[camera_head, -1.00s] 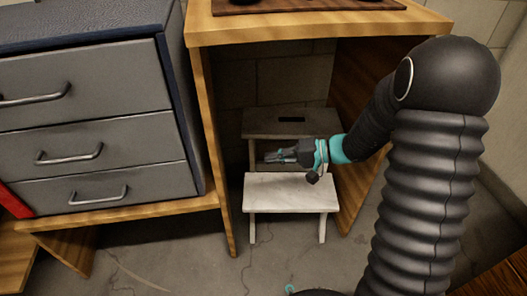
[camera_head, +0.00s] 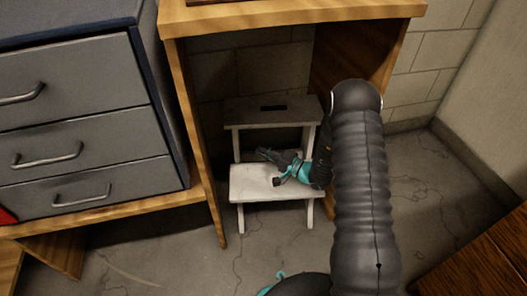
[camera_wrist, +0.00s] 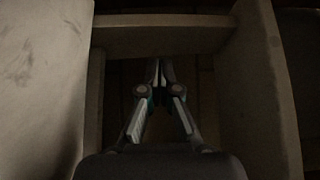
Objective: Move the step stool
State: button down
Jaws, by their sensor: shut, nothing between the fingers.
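The step stool (camera_head: 252,190) is pale and has two steps. It stands upright on the floor beneath the wooden workbench, with a slot in its higher rear step. My gripper (camera_head: 264,153) is at the gap between the two steps, low over the back of the front step. I cannot tell whether it touches the stool. In the wrist view my gripper (camera_wrist: 158,68) has its fingertips together with nothing between them. Pale stool parts (camera_wrist: 165,20) frame it at the left, top and right. My arm hides the stool's right side in the head view.
The wooden workbench (camera_head: 290,14) covers the stool, with side panels close on both sides. A grey drawer cabinet (camera_head: 70,110) stands at the left. A brown wooden surface (camera_head: 480,262) is at lower right. Bare floor (camera_head: 425,190) lies to the right and in front.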

jog(key=x, duration=0.7)
jog(key=shift+a, duration=0.2)
jog(key=shift+w, duration=0.1)
